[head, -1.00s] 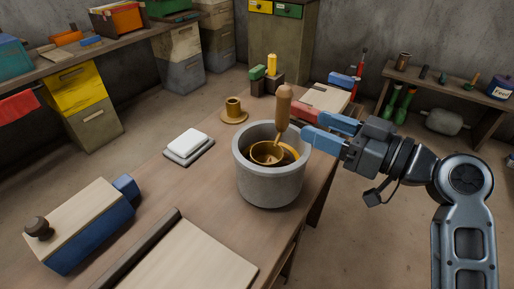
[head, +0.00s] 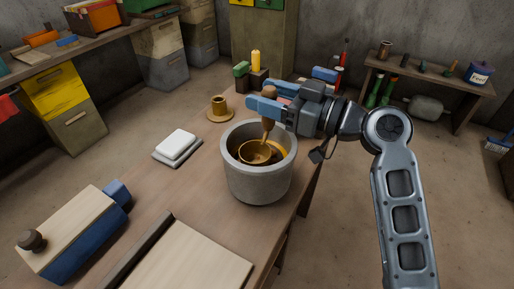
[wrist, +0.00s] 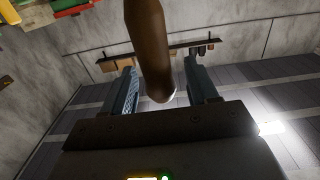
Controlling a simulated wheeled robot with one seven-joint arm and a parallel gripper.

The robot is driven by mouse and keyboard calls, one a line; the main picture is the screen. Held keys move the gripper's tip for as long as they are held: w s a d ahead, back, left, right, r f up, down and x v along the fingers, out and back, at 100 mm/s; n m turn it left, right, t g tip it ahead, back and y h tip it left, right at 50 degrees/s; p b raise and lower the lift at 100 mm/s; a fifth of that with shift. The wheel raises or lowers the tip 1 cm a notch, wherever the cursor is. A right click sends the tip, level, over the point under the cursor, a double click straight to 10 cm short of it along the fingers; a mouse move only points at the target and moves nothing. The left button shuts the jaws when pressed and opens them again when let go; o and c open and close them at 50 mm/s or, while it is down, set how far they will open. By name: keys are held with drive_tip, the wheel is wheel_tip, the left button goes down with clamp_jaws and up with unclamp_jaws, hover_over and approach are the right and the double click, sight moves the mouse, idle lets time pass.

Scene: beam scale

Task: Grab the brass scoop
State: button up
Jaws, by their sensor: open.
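The brass scoop (head: 256,152) stands in a round grey pot (head: 258,182) on the workbench, with its bowl inside the pot. Its wooden handle (head: 269,122) rises out of the pot, leaning slightly. My gripper (head: 262,106) is open at the upper part of the handle, reaching in from the right with blue fingers. In the wrist view the brown handle (wrist: 150,50) stands between the two spread fingers. I cannot tell whether either finger touches it.
A brass cup on a saucer (head: 219,110) and a white block on a dark slab (head: 177,147) are left of the pot. A blue box with a wooden top (head: 75,235) and a pale board (head: 190,262) lie nearer. A yellow candle (head: 255,60) stands behind.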

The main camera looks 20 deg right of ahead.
drive_tip(key=shift+c, duration=0.2)
clamp_jaws()
idle(0.3)
